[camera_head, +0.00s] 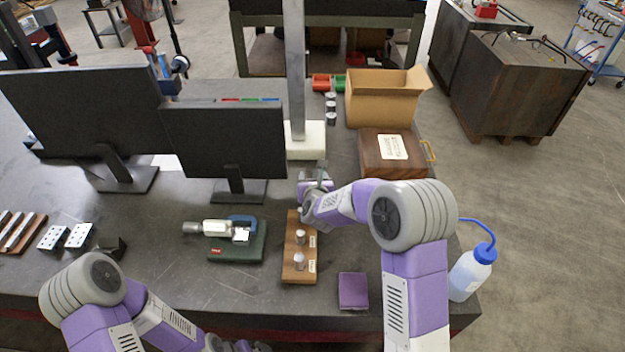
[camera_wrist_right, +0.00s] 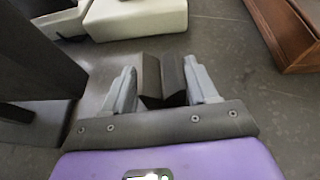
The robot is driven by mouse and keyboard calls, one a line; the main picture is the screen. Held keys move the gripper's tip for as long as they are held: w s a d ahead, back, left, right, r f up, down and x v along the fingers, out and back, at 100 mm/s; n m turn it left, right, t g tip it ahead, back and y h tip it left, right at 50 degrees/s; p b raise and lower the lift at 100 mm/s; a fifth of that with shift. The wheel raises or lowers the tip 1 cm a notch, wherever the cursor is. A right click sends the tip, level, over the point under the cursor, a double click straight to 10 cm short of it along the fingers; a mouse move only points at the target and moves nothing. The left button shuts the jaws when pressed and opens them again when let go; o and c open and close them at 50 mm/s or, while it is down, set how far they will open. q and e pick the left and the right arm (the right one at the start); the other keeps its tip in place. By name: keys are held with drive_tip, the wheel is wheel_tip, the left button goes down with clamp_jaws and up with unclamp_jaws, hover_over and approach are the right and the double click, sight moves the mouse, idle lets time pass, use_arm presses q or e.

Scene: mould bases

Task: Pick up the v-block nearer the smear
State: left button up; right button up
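In the right wrist view a dark v-block (camera_wrist_right: 160,80) with a groove facing up sits between the two grey fingers of my right gripper (camera_wrist_right: 161,88). The fingers seem to press on both its sides. In the head view my right gripper (camera_head: 318,178) is low over the desk, in front of the white column base, and its arm partly hides it. Another dark v-block (camera_head: 112,248) stands on the desk at the left. My left gripper is mostly cut off at the bottom edge (camera_head: 225,344), and its fingers cannot be made out. I cannot clearly make out a smear.
A wooden board (camera_head: 291,273) with metal pegs lies in front of my right gripper. A green-based instrument (camera_head: 237,254) stands left of it, and a purple block (camera_head: 353,291) nearer me. A brown case (camera_head: 377,168), two monitors (camera_head: 225,142) and a blue-capped bottle (camera_head: 470,274) stand around.

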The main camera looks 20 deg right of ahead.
clamp_jaws()
drive_tip(key=shift+r, duration=0.2)
